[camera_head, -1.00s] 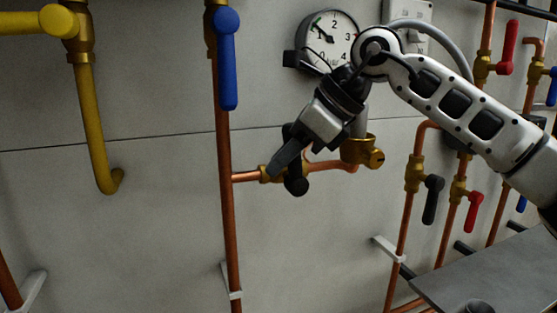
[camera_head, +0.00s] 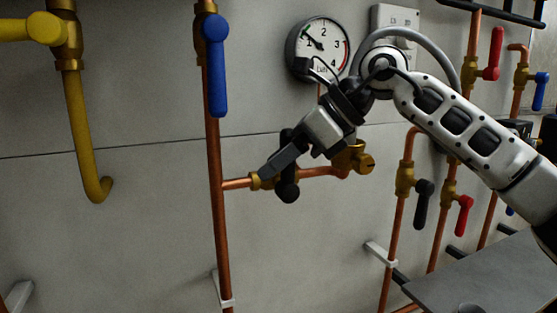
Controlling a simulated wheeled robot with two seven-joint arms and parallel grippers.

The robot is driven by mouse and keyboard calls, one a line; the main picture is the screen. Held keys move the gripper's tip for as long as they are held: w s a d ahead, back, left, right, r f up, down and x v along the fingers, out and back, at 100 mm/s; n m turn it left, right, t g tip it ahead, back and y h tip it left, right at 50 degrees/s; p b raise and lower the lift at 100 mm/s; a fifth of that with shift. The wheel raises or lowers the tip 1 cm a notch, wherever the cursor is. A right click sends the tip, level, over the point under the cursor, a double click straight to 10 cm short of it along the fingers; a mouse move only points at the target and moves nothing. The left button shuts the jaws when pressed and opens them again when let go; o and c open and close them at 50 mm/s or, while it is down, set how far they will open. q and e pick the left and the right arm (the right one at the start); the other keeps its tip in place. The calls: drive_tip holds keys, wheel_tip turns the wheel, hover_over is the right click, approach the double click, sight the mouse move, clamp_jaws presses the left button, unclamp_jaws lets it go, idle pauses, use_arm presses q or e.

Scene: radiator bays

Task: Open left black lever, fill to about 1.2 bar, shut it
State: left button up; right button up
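The left black lever (camera_head: 288,191) sits on a brass valve in a short horizontal copper pipe. Its black ends show above and below my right gripper, so it stands roughly upright across the pipe. My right gripper (camera_head: 270,172) lies in front of the lever and hides its middle; its fingertips point down-left, close to the brass fitting. I cannot tell whether the fingers are closed on the lever. The round pressure gauge (camera_head: 320,48) hangs above on the wall, its needle pointing up-left near the 1 mark. My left gripper is not in view.
A blue lever (camera_head: 216,65) hangs on the vertical copper pipe at left. A yellow pipe (camera_head: 83,130) stands further left. Another black lever (camera_head: 424,202) and a red lever (camera_head: 464,214) are at right. A grey shelf (camera_head: 480,275) fills the lower right.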

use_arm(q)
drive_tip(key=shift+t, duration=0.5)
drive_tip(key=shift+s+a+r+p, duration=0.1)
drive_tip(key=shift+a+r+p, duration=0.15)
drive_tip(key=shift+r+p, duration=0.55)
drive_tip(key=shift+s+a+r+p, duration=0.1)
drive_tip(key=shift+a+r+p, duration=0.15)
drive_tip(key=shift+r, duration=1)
use_arm(e)
drive_tip(key=v, duration=1.6)
drive_tip(key=shift+f, duration=0.1)
